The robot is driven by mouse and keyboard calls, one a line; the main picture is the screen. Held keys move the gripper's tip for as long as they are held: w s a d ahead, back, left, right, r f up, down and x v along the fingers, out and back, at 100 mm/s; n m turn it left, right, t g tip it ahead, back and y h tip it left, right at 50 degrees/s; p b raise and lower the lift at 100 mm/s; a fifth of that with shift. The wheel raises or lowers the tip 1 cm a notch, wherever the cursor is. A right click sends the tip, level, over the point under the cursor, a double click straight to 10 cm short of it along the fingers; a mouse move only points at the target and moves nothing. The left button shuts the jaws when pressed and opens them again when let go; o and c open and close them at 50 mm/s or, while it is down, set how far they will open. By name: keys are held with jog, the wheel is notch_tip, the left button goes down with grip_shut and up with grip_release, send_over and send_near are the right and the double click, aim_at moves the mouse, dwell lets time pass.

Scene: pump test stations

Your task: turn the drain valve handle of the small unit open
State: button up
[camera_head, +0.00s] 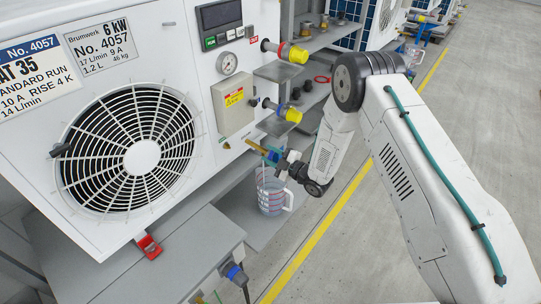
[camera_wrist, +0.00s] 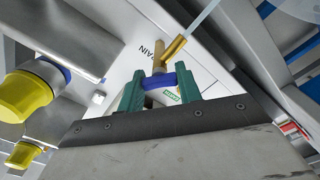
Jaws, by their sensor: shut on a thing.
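The drain valve is a brass fitting (camera_wrist: 159,56) on the white unit's panel, beside the printed word DRAIN; it also shows in the head view (camera_head: 256,147). Its angled brass spout (camera_wrist: 174,47) points away from my gripper. The blue handle (camera_wrist: 158,81) lies between the green fingertips of my gripper (camera_wrist: 161,88), which is shut on it. In the head view my gripper (camera_head: 278,157) is at the valve and partly hides the handle. A thin pale line, like a water stream, runs from the spout toward the clear jug (camera_head: 272,200) below.
Yellow-capped pipe ends (camera_head: 293,54) stick out above the valve, one more (camera_head: 291,115) close to my arm. A grey box (camera_head: 233,107) with a yellow label is on the panel. A large fan grille (camera_head: 135,150) is at left. The floor at right is clear.

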dwell(0.3)
jog(key=o, duration=1)
jog(key=v, duration=0.7)
jog(key=shift+s+d, duration=0.25)
jog(key=shift+d, duration=0.1)
